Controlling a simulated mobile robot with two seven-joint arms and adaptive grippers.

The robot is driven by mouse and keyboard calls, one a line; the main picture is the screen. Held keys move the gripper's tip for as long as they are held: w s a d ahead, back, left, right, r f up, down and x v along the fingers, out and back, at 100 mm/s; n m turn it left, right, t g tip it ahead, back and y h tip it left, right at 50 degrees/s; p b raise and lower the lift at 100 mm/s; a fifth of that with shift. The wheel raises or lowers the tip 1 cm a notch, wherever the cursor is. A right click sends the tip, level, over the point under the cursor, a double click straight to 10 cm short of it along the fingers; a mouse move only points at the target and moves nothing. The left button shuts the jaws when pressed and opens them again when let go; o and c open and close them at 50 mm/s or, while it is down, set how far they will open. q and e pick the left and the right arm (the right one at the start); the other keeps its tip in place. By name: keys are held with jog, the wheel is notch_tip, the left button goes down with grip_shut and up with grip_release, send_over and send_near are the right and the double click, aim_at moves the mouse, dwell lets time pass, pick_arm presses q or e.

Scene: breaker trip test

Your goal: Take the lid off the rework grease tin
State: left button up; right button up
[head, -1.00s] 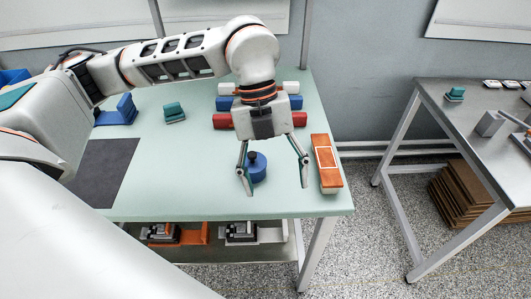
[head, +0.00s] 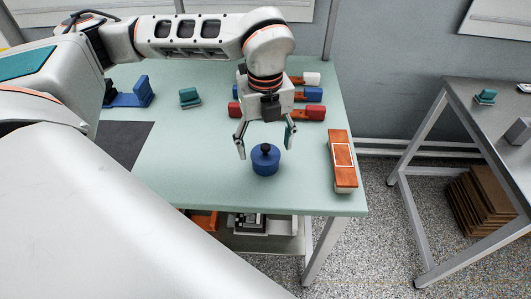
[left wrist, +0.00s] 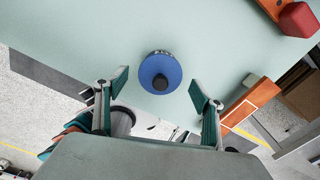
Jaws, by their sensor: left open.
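The rework grease tin (head: 265,166) is a short, round blue tin standing upright on the pale green table. Its lid, with a black knob (head: 266,147), sits on top. In the left wrist view the blue tin (left wrist: 160,66) and its knob (left wrist: 161,83) show from above. My left gripper (head: 265,150) is open and empty, pointing down, with its fingers to either side of the knob in the picture. In the left wrist view the open fingers (left wrist: 160,84) lie left and right of the tin, apart from it. My right gripper is not in view.
An orange-topped block (head: 342,165) lies right of the tin near the table edge. Red, blue and white blocks (head: 314,95) lie behind the gripper. A teal block (head: 190,97), a blue holder (head: 130,95) and a dark mat (head: 120,142) are left. The table around the tin is clear.

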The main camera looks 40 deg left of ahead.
pick_arm(q)
jog(key=shift+f, duration=0.45)
jog(key=c, duration=1)
jog(key=shift+o, duration=0.2)
